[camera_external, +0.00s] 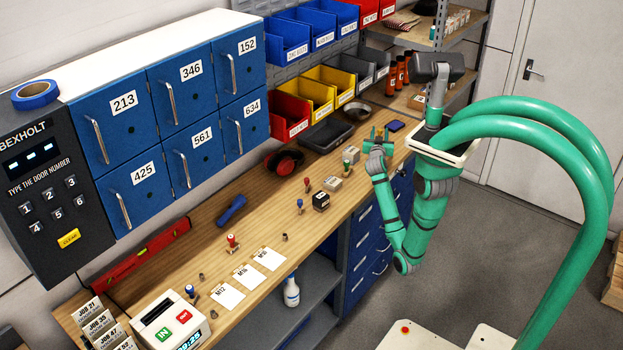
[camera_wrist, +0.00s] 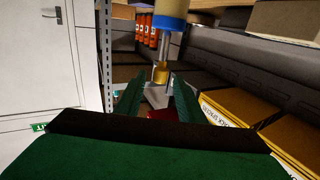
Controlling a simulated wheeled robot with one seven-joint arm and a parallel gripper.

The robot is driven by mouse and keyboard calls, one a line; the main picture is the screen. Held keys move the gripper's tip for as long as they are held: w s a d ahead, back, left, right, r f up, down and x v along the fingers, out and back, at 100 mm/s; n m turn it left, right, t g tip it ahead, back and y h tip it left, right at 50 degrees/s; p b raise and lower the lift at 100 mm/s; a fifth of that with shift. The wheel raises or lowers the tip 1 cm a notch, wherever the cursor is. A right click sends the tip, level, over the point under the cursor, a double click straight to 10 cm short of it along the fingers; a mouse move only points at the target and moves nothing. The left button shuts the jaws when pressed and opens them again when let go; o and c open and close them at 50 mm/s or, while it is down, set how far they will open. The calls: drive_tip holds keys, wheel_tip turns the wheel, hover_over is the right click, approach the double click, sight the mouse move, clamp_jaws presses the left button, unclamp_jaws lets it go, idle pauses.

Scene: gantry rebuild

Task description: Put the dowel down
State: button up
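My gripper (camera_external: 378,138) is over the far part of the wooden bench, its fingers standing apart in the external view. In the wrist view its two green fingers (camera_wrist: 158,88) reach forward. An upright piece with a blue and tan top (camera_wrist: 168,14), a thin grey stem (camera_wrist: 161,46) and a yellow lower part (camera_wrist: 160,74) shows between and above the fingertips. I cannot tell whether the fingers touch it, or whether it is the dowel. No plain dowel can be made out in the external view.
The bench (camera_external: 265,228) carries several small stamps, a black tray (camera_external: 328,136), red ear defenders (camera_external: 284,162) and white cards (camera_external: 247,277). Yellow bins (camera_external: 330,84) hang behind; they also show in the wrist view (camera_wrist: 240,108). Orange bottles (camera_external: 390,76) stand beyond my gripper.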

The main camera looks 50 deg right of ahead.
drive_tip(key=v, duration=0.6)
idle(0.5)
